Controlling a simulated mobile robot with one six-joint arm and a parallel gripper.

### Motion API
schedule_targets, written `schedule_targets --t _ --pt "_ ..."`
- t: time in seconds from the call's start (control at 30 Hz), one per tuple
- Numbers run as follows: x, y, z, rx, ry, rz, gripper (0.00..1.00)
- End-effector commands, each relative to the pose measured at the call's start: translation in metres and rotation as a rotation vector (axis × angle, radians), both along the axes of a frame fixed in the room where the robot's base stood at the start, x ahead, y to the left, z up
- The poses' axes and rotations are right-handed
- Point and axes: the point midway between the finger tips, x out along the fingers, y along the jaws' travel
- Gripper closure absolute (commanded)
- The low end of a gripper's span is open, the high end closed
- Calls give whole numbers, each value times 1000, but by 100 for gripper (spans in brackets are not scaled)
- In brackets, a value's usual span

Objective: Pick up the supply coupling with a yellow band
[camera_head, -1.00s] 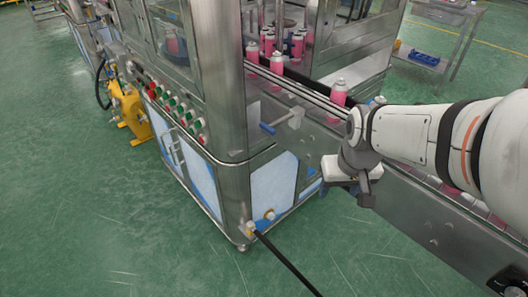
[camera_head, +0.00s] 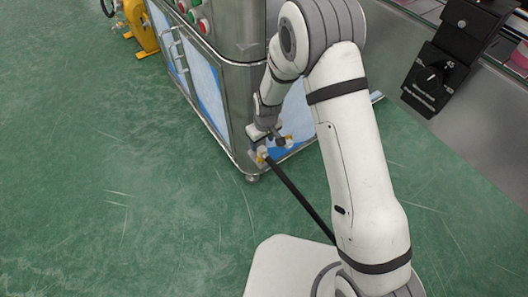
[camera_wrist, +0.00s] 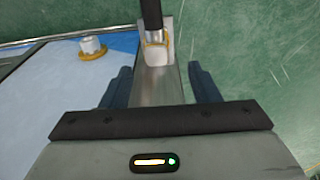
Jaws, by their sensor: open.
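The supply coupling (camera_head: 262,154) is a small pale fitting with a yellow band, low at the corner of the steel machine cabinet, on the end of a black hose. In the wrist view the coupling (camera_wrist: 158,50) is a whitish block with the yellow band near its top, where the hose enters. My gripper (camera_wrist: 161,82) is open, with one dark finger on each side of the line to the coupling. The coupling shows beyond the fingertips, between them in the picture; I see no contact. In the head view my gripper partly covers this corner.
A second fitting with a yellow ring (camera_wrist: 92,50) is on the blue and white panel, left of the coupling in the wrist view. The black hose (camera_head: 300,205) runs down toward my base. Green floor (camera_head: 120,220) is open at left.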

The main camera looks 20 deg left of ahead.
Motion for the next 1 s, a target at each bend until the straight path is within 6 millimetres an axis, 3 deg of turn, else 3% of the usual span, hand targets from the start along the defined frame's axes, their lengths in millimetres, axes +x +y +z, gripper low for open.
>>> schedule_targets --t 0.6,0.87,1.0 --pt "12 3 -74 -1 0 -3 45" --pt "12 3 -75 0 0 -4 45" --pt "13 3 -75 -1 0 -5 57"
